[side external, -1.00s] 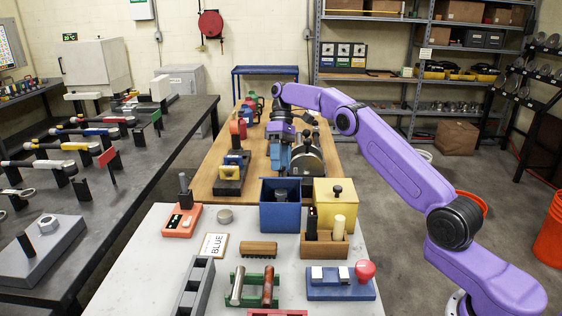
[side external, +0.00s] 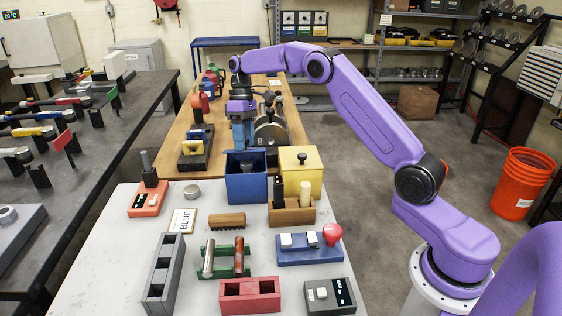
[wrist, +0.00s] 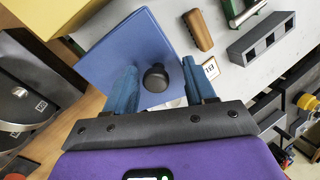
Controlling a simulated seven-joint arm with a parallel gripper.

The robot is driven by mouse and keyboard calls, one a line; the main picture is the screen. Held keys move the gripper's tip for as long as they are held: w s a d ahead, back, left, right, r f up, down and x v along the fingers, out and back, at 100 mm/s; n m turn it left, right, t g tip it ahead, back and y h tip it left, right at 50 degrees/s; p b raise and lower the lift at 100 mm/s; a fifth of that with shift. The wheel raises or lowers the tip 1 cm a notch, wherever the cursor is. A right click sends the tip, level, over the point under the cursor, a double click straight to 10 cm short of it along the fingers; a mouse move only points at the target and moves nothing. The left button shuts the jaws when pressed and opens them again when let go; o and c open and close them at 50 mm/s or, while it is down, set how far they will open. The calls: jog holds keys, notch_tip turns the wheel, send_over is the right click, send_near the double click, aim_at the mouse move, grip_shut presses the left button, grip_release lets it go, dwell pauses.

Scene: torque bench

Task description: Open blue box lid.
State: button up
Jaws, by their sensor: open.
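The blue box (side external: 246,186) stands at the back of the pale table, left of the yellow box. In the wrist view, its square blue lid (wrist: 118,50) fills the upper middle, with a round black knob (wrist: 155,78) on top. My gripper (side external: 243,140) hangs just behind and above the blue box in the side view. In the wrist view, my gripper (wrist: 158,76) is open, its two blue fingers either side of the knob in the picture. No contact with the knob can be made out.
The yellow box (side external: 301,168) with a black knob stands close on the right. A wooden holder (side external: 292,212) with upright pieces is in front of it. A "BLUE" card (side external: 182,221) and a brown ribbed block (side external: 226,221) lie in front. A round-bodied machine (side external: 271,132) stands behind.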

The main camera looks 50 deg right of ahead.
jog(key=shift+s+a+f+t+h, duration=0.3)
jog(key=shift+f+t+h, duration=0.15)
jog(key=shift+f, duration=0.1)
jog(key=shift+s+a+f+t+h, duration=0.3)
jog(key=shift+f+t+h, duration=0.1)
jog(key=shift+f, duration=0.1)
jog(key=shift+s+a+f+t+h, duration=0.3)
jog(key=shift+f+t+h, duration=0.15)
jog(key=shift+f, duration=0.1)
notch_tip(320, 180, up, 17)
jog(key=s+a+f+n, duration=0.2)
jog(key=s+a, duration=0.3)
jog(key=s, duration=0.6)
jog(key=s+a+f+n, duration=0.3)
jog(key=s+a, duration=0.3)
jog(key=s, duration=0.5)
jog(key=shift+s+a, duration=0.3)
jog(key=shift+s, duration=0.05)
jog(key=w+d+r+m, duration=0.3)
jog(key=w+d+m, duration=0.3)
jog(key=w+m, duration=0.45)
jog(key=w+d+r+m, duration=0.3)
jog(key=w+d+m, duration=0.4)
jog(key=w, duration=0.6)
jog(key=shift+m, duration=0.45)
jog(key=f, duration=1.1)
jog(key=a+f, duration=0.1)
jog(key=f, duration=0.4)
jog(key=shift+s+f, duration=0.15)
jog(key=shift+f, duration=0.25)
